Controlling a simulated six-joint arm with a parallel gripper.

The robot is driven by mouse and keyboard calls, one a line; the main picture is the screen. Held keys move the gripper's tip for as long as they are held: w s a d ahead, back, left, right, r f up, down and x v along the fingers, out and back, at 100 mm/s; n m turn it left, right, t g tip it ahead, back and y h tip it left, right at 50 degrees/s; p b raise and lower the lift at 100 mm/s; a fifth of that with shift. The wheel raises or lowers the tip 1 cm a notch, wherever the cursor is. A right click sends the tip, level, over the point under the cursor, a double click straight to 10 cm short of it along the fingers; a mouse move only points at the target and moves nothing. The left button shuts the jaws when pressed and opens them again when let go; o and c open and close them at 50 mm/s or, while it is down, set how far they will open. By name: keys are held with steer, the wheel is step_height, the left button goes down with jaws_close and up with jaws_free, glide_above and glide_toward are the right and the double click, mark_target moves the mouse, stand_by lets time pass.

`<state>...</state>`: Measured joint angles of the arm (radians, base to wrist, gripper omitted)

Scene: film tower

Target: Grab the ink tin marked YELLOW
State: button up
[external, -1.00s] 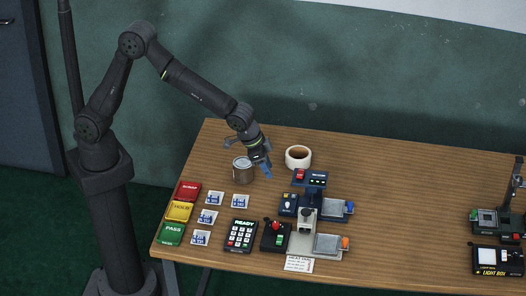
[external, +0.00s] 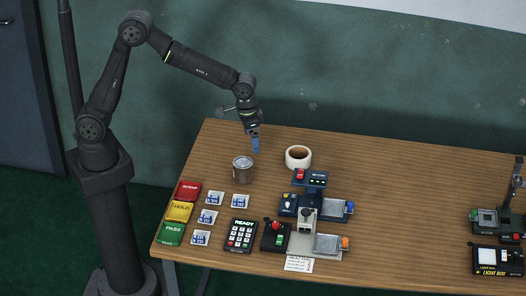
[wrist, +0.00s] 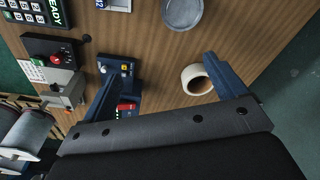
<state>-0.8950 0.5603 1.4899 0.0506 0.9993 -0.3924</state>
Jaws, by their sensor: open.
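A grey metal tin (external: 243,169) stands upright on the table; it also shows at the top of the wrist view (wrist: 182,12). I cannot read any YELLOW mark on it, and no other ink tin is clearly visible. My gripper (external: 256,147) is in the air above and slightly right of the tin, apart from it. In the wrist view its two fingers (wrist: 160,70) are spread with nothing held between them.
A tape roll (external: 298,157) lies right of the tin. A dark blue device (external: 308,205) with levers, a READY keypad (external: 241,235) and coloured SCRAP, HOLD and PASS trays (external: 180,211) stand nearer the front. The table's middle right is clear.

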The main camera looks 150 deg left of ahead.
steer(key=n+h, duration=0.1)
glide_above(243, 162)
steer(key=w, duration=0.1)
step_height(243, 162, down, 11)
steer(key=shift+s+a+f, duration=0.1)
steer(key=shift+f, duration=0.1)
steer(key=shift+s+f, duration=0.15)
steer(key=shift+f, duration=1.2)
steer(key=shift+s+f, duration=0.15)
steer(key=shift+f, duration=1.2)
steer(key=shift+c, duration=0.2)
steer(key=c, duration=1.2)
steer(key=shift+c, duration=0.2)
steer(key=shift+r, duration=0.15)
